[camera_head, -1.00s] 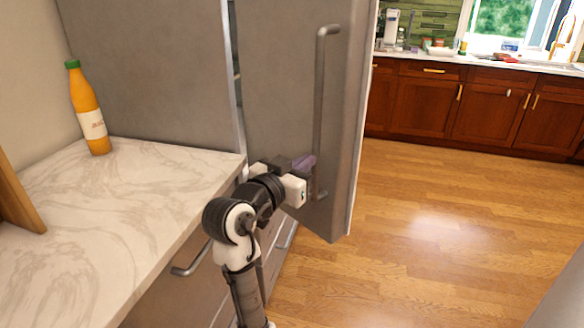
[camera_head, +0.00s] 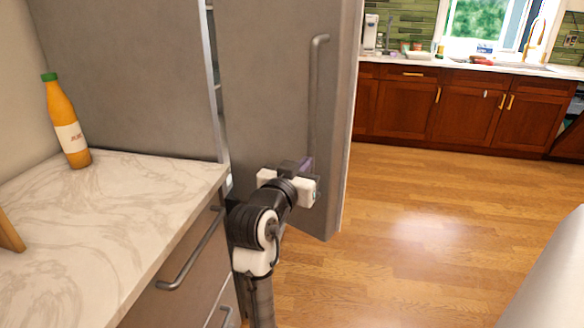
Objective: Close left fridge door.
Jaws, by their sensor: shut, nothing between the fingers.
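The left fridge door (camera_head: 272,110) is a grey metal panel standing ajar, with a gap along its left edge beside the fridge side. Its long vertical handle (camera_head: 316,95) runs down the right part of its face. My gripper (camera_head: 306,166) is shut at the lower part of the door, in front of its face and beside the lower end of the handle. The fingertips are partly hidden by the wrist, and I cannot tell whether they touch the door.
A marble counter (camera_head: 120,205) is at the left, with an orange bottle (camera_head: 66,125) on it. Drawers with metal handles (camera_head: 190,255) are below it. Wood floor (camera_head: 420,220) is clear at the right. Red-brown cabinets (camera_head: 410,105) stand at the back.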

